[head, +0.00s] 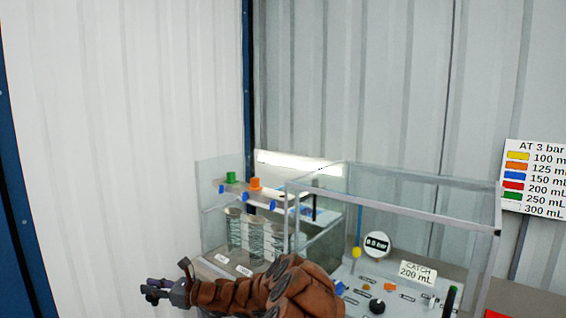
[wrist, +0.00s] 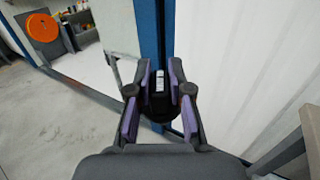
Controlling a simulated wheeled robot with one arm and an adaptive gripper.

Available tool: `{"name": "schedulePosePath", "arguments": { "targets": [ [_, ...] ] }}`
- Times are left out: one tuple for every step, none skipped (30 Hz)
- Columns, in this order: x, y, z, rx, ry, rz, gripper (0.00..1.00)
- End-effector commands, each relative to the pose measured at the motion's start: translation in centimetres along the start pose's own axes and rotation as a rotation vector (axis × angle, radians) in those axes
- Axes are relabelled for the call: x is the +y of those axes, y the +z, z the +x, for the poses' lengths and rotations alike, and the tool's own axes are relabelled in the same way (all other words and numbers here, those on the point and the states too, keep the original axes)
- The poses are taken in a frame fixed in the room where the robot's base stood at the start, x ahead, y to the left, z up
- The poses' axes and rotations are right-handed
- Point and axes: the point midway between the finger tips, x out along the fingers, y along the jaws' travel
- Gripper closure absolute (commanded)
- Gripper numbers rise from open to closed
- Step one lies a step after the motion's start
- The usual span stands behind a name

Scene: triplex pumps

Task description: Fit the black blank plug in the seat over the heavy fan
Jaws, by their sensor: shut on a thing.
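My gripper (head: 163,290) is at the lower left of the head view, left of the glass tank and apart from it. In the wrist view my gripper (wrist: 158,88) has its purple-padded fingers on either side of a black round piece with a white mark, the black blank plug (wrist: 158,108). It is held there, clear of any seat. In the head view the plug is too small and dark to tell from the fingers. A rail (head: 238,188) in the tank bears a green plug (head: 231,177) and an orange plug (head: 255,183). Which seat lies over the heavy fan I cannot tell.
The open-topped glass tank (head: 215,230) holds several tall clear cylinders (head: 252,235). A framed clear box (head: 400,208) with a panel of knobs, a gauge (head: 376,244) and a "CATCH 200 mL" card (head: 417,271) stands to its right. A colour chart (head: 535,180) hangs at right.

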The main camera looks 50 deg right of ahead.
Motion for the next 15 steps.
{"name": "schedulePosePath", "arguments": {
  "targets": [
    [-2.3, 0.7, -0.2, -0.005, -0.057, -0.002, 1.0],
    [-3.6, 1.1, -0.4, -0.006, -0.092, -0.002, 1.0],
    [-5.6, 1.7, -0.8, -0.005, -0.143, -0.004, 1.0],
    [-6.9, 2.2, -1.1, -0.005, -0.178, -0.006, 1.0],
    [-8.1, 2.8, -1.4, -0.008, -0.214, -0.004, 1.0],
    [-9.8, 3.6, -1.9, -0.008, -0.263, -0.002, 1.0],
    [-11.0, 4.2, -2.2, -0.008, -0.3, -0.003, 1.0],
    [-12.2, 4.9, -2.6, -0.009, -0.337, -0.005, 1.0],
    [-13.8, 5.8, -3.2, -0.008, -0.386, -0.003, 1.0],
    [-14.8, 6.4, -3.6, -0.008, -0.423, -0.001, 1.0],
    [-15.9, 7.2, -4.1, -0.009, -0.458, -0.002, 1.0],
    [-17.3, 8.3, -4.8, -0.008, -0.509, -0.002, 1.0],
    [-18.3, 9.2, -5.4, -0.01, -0.545, -0.003, 1.0],
    [-19.2, 10.0, -5.9, -0.01, -0.58, -0.002, 1.0],
    [-20.3, 11.1, -6.6, -0.01, -0.628, 0.0, 1.0]
  ]
}}
